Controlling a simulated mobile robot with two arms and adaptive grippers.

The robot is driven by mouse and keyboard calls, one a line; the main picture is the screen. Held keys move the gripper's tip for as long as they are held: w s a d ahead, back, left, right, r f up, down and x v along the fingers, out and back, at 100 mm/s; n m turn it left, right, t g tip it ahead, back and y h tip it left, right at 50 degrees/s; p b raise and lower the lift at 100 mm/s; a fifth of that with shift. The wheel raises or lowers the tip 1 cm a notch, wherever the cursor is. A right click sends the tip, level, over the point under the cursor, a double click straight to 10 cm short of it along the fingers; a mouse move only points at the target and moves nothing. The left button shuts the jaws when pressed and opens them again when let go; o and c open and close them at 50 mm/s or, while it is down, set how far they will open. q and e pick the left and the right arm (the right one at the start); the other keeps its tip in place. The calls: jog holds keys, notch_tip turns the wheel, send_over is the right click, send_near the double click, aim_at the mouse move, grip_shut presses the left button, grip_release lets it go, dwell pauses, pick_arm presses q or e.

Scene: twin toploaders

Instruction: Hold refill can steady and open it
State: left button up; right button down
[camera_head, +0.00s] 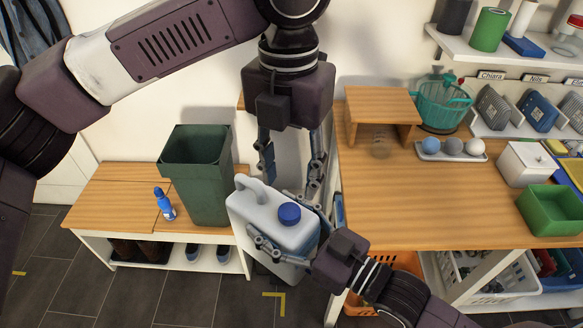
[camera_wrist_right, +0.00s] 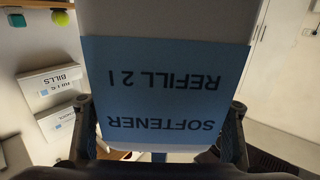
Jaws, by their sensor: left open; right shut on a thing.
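The refill can (camera_head: 262,222) is a pale jug with a handle and a blue screw cap (camera_head: 289,214), which sits on its top. The can is slightly tilted in the head view, in front of the gap between the two wooden tops. My right gripper (camera_head: 294,238) is shut on the can from the lower right, fingers on its sides. In the right wrist view the can (camera_wrist_right: 160,20) fills the middle, with a blue label reading "SOFTENER REFILL 2 l" upside down, between my fingers (camera_wrist_right: 160,128). My left gripper (camera_head: 291,172) is open, pointing down above the can and cap, apparently empty.
A dark green bin (camera_head: 197,178) and a blue bottle (camera_head: 164,203) stand on the left bench (camera_head: 105,205). The right worktop (camera_head: 440,200) carries a wooden riser (camera_head: 382,104), a teal basket (camera_head: 443,103), a tray of balls (camera_head: 451,152) and a green box (camera_head: 552,209). Its front middle is clear.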

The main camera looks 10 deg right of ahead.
aim_at(291, 210)
pick_arm(q)
notch_tip(291, 210, down, 7)
jog(key=shift+f, duration=0.2)
dwell(0.3)
